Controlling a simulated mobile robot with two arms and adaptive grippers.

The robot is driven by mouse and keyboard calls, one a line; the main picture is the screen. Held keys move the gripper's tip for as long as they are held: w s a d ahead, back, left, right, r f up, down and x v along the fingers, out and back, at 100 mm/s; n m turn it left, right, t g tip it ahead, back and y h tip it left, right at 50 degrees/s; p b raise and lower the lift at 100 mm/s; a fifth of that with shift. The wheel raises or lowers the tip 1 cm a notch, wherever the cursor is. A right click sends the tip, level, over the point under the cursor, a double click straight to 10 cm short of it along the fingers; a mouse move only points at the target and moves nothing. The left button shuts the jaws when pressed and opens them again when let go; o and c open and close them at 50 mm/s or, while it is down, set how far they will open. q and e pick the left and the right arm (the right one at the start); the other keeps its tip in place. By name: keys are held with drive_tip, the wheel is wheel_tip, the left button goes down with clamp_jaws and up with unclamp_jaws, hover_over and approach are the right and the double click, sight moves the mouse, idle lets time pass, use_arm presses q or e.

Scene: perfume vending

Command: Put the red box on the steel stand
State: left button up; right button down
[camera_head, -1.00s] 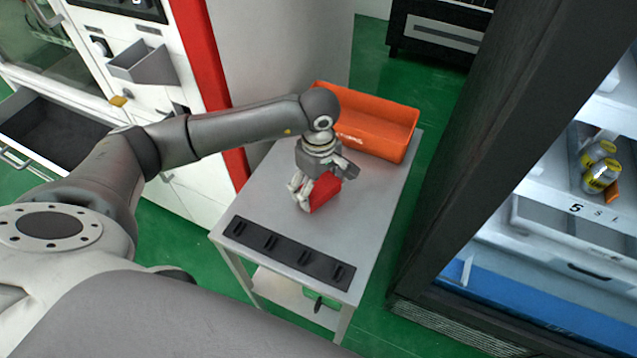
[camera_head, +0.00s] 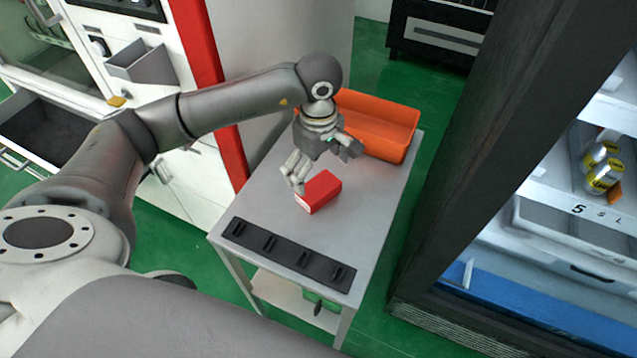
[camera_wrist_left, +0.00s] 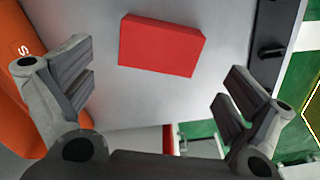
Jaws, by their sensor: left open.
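The red box (camera_head: 320,191) lies on the grey top of the steel stand (camera_head: 362,215), near its middle, behind the black slotted strip. My left gripper (camera_head: 318,170) is just above and behind the box in the head view, pointing down. In the left wrist view the red box (camera_wrist_left: 161,45) rests on the grey surface, beyond the gap between the spread fingers of my left gripper (camera_wrist_left: 160,90). The fingers are open and apart from the box. My right gripper is in neither view.
An orange bin (camera_head: 378,125) stands at the back of the stand top. A black slotted strip (camera_head: 287,256) lies along its front edge. A dark-framed cabinet with cans (camera_head: 601,170) is on the right. An open drawer (camera_head: 45,130) is at the far left.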

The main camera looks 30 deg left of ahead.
sight(319, 187)
use_arm(q)
wheel_tip(319, 187, up, 6)
drive_tip(key=shift+b, duration=0.35)
drive_tip(key=shift+d, duration=0.1)
